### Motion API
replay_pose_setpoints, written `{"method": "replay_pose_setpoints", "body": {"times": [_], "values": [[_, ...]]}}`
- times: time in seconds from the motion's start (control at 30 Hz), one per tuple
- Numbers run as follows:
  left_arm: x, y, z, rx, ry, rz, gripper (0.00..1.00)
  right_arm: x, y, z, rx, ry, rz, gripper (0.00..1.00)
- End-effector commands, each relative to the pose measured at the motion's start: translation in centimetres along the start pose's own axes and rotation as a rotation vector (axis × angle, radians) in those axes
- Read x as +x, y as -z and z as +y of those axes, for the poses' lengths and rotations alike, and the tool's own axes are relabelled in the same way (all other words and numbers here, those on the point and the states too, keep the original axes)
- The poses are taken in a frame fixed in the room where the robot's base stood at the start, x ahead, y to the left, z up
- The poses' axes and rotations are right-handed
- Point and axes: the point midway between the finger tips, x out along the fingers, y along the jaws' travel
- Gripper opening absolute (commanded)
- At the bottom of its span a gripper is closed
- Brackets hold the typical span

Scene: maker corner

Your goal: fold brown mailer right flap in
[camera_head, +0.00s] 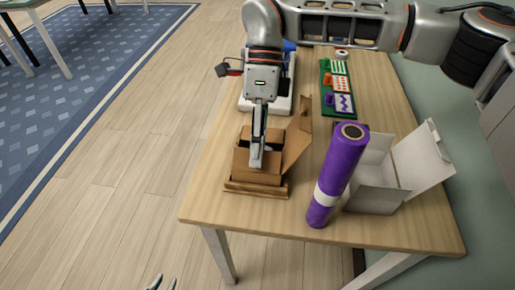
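The brown mailer (257,173) is an open cardboard box on the near left part of the table. Its right flap (298,142) stands up and leans outward to the right. A low brown strip (256,188) runs along the box's near edge. My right gripper (257,158) points down over the box, left of the right flap and apart from it. Its fingers show as one narrow shape, so their opening is unclear, and they hide part of the box. My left gripper (162,283) shows only its fingertips at the bottom edge, apart and empty, over the floor.
A purple roll (342,162) with a white band stands tilted right of the mailer. Behind it is an open white box (378,172). A green board (338,90) with patterned cards and a white device (285,98) lie farther back. The table's (240,212) near edge is clear.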

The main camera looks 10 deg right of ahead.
Motion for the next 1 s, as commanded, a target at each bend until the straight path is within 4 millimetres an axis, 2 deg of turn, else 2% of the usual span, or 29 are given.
{"method": "replay_pose_setpoints", "body": {"times": [0.23, 0.37, 0.8, 1.0], "values": [[0.2, 0.1, -0.2, -0.004, 0.006, 0.001, 0.18, -0.1, 0.0, 0.0, 0.000, 0.001, 0.000, 0.18], [0.1, 0.0, -0.1, -0.003, 0.004, 0.001, 0.18, -1.2, 0.0, 0.0, 0.002, 0.002, -0.001, 0.18], [0.0, 0.0, 0.0, -0.001, 0.001, -0.001, 0.18, -9.6, -0.1, 0.0, 0.002, 0.004, -0.002, 0.18], [0.0, -0.1, 0.0, -0.001, 0.001, -0.001, 0.18, -11.6, 0.0, 0.0, 0.002, 0.002, 0.000, 0.18]]}}
